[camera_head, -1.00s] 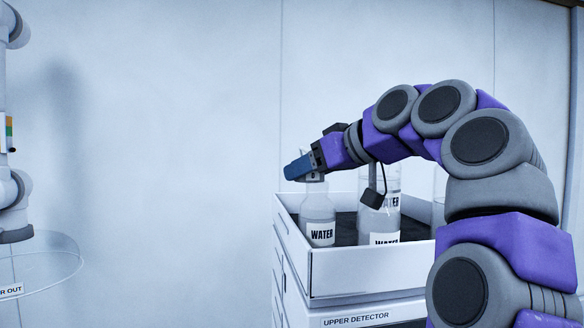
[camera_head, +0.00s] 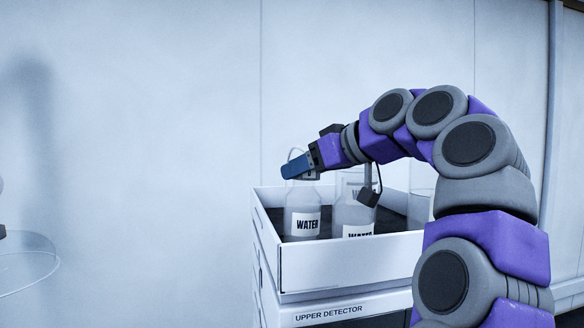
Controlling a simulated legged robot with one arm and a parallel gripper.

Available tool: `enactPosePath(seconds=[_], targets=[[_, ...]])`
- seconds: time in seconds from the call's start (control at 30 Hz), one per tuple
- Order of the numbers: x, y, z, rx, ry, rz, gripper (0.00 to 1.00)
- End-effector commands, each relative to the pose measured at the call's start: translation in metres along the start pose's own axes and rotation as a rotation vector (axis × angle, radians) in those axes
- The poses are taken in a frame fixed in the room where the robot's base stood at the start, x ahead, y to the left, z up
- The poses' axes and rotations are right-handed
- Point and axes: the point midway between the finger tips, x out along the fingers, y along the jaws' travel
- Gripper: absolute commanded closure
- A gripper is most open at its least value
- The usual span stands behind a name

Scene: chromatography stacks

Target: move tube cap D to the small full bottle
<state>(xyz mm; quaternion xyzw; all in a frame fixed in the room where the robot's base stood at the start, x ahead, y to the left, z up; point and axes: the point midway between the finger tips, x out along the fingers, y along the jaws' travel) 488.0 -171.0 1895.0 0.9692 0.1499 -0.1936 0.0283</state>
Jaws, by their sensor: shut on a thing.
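My gripper (camera_head: 296,168) is at the end of my arm, over the mouth of the left bottle. A thin pale tube loop (camera_head: 292,153) rises behind the fingers. The left clear bottle (camera_head: 302,222) is labelled WATER and stands upright in the white tray (camera_head: 350,262); it looks like the small full bottle. Its neck is partly covered by my gripper. Whether the cap touches the neck, I cannot tell.
A larger WATER bottle (camera_head: 352,213) stands just right of it, partly behind my wrist. Another clear vessel (camera_head: 419,205) is further right. The tray sits on a unit marked UPPER DETECTOR (camera_head: 330,313). A glass rim (camera_head: 30,262) shows at far left. Left of the tray is open.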

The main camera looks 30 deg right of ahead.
Motion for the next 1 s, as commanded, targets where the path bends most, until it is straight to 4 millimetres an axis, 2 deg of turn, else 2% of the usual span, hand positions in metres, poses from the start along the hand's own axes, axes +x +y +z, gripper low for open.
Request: enactPosePath(seconds=[0.43, 0.77, 0.8, 1.0], targets=[[0.006, -0.018, -0.002, -0.010, -0.005, 0.003, 0.76], [0.004, -0.006, 0.001, -0.002, -0.001, 0.001, 0.76], [0.003, -0.005, 0.002, -0.001, 0.000, 0.000, 0.36], [0.003, -0.009, 0.001, -0.004, -0.002, 0.001, 0.17]])
